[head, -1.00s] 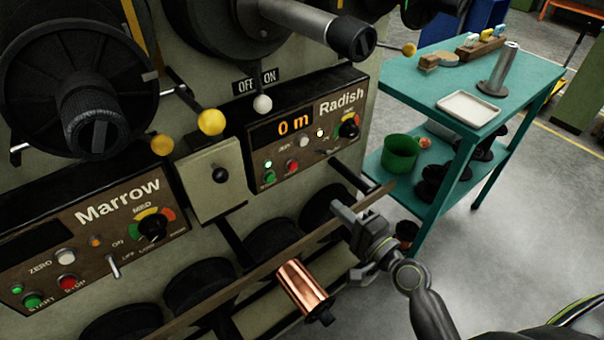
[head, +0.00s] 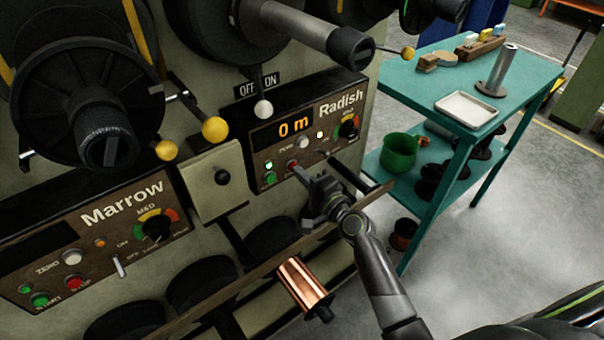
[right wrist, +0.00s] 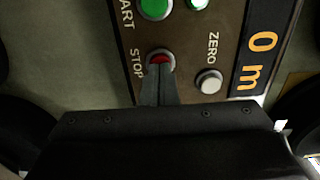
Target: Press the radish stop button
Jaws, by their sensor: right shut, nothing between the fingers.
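The Radish panel (head: 325,108) carries an orange "0 m" display (head: 295,125). Its red stop button (head: 292,163) sits at the panel's lower part, beside the green start button (head: 270,179). My right gripper (head: 305,178) is shut and empty, just in front of the stop button. In the right wrist view, the closed fingertips (right wrist: 159,78) overlap the lower edge of the red stop button (right wrist: 160,58), labelled STOP. I cannot tell whether they touch it. The white zero button (right wrist: 208,81) is to their right. My left gripper is out of view.
The Marrow panel (head: 105,225) is at the left. A wooden rail (head: 250,277) with a copper spool (head: 303,280) runs below the panels. A teal table (head: 425,88) with a white tray (head: 467,108) stands at the right, with open floor in front.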

